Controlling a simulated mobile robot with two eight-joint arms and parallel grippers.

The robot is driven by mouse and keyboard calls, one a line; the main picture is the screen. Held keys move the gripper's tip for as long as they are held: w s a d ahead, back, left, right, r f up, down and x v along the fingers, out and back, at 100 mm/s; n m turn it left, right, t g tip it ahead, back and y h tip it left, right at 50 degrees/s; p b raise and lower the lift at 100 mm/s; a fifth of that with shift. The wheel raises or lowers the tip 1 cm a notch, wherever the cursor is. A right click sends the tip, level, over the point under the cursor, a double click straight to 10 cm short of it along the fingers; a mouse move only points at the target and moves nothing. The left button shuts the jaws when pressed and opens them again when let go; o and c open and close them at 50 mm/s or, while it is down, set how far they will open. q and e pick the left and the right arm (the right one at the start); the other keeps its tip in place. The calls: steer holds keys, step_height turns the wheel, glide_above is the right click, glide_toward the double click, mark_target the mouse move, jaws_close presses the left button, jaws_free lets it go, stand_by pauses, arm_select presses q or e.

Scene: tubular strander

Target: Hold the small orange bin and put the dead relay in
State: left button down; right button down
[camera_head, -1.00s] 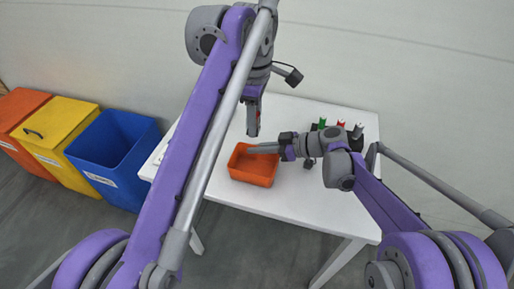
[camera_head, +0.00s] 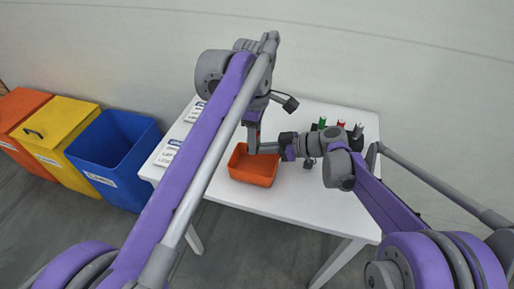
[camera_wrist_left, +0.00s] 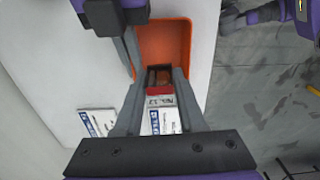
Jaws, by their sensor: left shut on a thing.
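The small orange bin (camera_head: 254,178) stands on the white table; in the left wrist view (camera_wrist_left: 177,45) its open inside shows behind my fingers. My left gripper (camera_head: 253,146) points down at the bin's back edge. In the left wrist view, my left gripper (camera_wrist_left: 159,80) is shut on the relay (camera_wrist_left: 158,90), a small block with a red part and a dark brown end, in front of the bin's opening. Its height above the bin is unclear. My right gripper (camera_head: 266,148) reaches in from the right at the bin's back rim; its grip is hidden.
Labelled white cards (camera_head: 168,152) lie at the table's left side. Several small items with green and red tops (camera_head: 340,127) stand at the back right. Blue (camera_head: 112,160), yellow and orange floor bins stand left of the table. The table's front (camera_head: 300,205) is clear.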

arm_select(q)
steer(key=shift+f, duration=2.5)
steer(key=shift+c, duration=2.1)
jaws_free()
steer(key=shift+r, duration=0.1)
step_height(320, 180, up, 12)
steer(key=shift+f, duration=0.1)
arm_select(e)
steer(key=c, duration=1)
jaws_free()
